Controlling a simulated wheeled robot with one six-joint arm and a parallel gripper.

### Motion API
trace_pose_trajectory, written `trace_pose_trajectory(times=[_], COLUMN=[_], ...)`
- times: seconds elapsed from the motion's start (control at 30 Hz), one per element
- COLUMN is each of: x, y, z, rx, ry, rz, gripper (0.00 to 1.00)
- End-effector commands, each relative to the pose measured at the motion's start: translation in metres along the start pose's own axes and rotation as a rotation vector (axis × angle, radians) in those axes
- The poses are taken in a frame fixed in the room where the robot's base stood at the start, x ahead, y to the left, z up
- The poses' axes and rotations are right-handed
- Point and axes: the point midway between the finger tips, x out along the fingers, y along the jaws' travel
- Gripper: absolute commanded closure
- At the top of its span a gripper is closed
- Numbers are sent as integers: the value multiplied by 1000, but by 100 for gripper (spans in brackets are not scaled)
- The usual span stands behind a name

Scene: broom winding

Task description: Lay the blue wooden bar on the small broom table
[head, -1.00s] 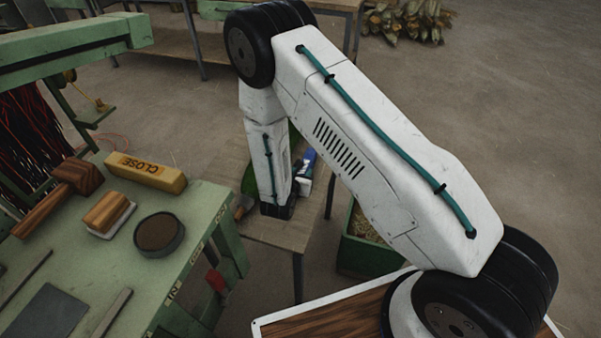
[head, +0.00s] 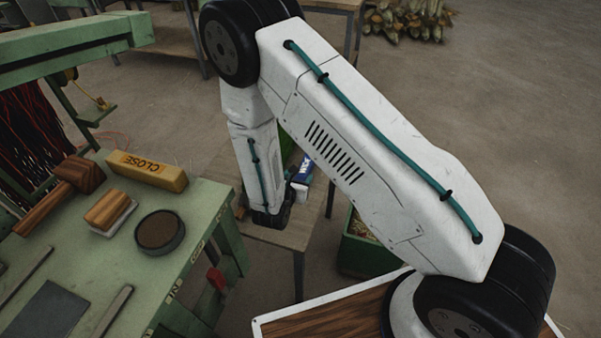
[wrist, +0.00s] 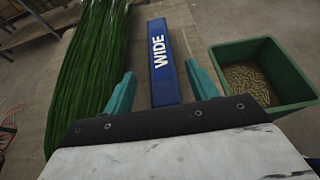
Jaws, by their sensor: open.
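The blue wooden bar (wrist: 160,60), lettered WIDE, lies lengthwise on the small wooden table (head: 296,236). In the head view, part of the bar (head: 303,174) shows beside my wrist, and the rest is hidden. My gripper (wrist: 161,82) is open, with one teal finger on each side of the bar and gaps between the fingers and the bar. Whether this is the small broom table I cannot tell for sure.
A long green fibre bundle (wrist: 90,70) lies left of the bar. A green bin (wrist: 285,68) stands to the right. The green bench (head: 205,215) at left holds a yellow CLOSE bar (head: 146,170), a mallet (head: 75,175), a brush (head: 108,212) and a round dish (head: 160,232).

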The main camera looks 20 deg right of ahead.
Motion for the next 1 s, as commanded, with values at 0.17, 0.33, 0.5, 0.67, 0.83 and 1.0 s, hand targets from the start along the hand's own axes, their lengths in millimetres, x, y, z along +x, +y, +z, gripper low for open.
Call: trace_pose_trajectory(times=[0.17, 0.33, 0.5, 0.67, 0.83, 1.0], x=[-39, -62, -70, -70, -69, -81], y=[1, 1, 0, -1, -20, -70], z=[0, 0, 0, 8, 68, 155], rx=[-2, -1, 0, 19, 177, 459], ry=[0, 0, 0, -5, -41, -81], rz=[4, 3, 1, -14, -143, -378], gripper=[42, 42, 42, 42, 42, 42])
